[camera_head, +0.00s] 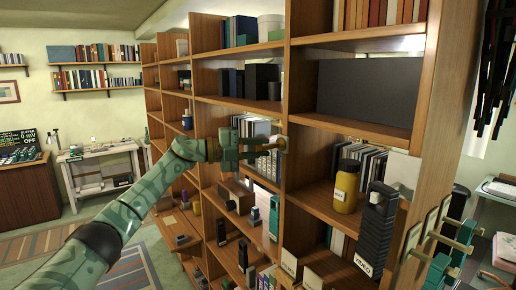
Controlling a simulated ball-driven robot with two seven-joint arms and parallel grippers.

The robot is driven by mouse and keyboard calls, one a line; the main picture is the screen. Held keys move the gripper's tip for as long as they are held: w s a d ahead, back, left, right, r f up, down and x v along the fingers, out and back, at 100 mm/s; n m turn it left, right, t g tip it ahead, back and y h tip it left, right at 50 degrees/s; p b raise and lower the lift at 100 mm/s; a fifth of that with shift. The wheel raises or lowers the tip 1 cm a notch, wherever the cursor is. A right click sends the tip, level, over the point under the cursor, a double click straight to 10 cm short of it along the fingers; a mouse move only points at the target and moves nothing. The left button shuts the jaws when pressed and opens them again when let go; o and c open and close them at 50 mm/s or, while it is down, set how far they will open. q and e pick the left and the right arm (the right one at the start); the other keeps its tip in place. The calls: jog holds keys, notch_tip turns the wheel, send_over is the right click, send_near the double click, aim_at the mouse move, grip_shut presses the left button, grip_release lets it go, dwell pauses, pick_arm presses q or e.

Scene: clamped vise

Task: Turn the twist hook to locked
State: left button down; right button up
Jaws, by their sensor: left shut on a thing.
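My left arm reaches in from the lower left. Its green gripper (262,146) is at the front upright of the wooden bookcase, at mid height. It is shut on a small brass-brown piece, which looks like the twist hook (282,143). Most of the hook is hidden by the fingers or too small to read, so I cannot tell how far it is turned.
The tall bookcase (428,110) holds books, boxes and a yellow jar (346,186). Open floor lies to the left, before a white table (100,160).

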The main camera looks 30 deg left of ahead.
pick_arm(q)
jog(key=shift+f, duration=0.1)
jog(key=c, duration=1.2)
grip_release()
jog(key=shift+c, duration=0.2)
jog(key=shift+s+a, duration=0.25)
jog(key=shift+a, duration=0.05)
jog(key=b+v, duration=0.6)
jog(key=v, duration=0.9)
jog(key=shift+s, duration=0.2)
jog(key=shift+a, duration=0.15)
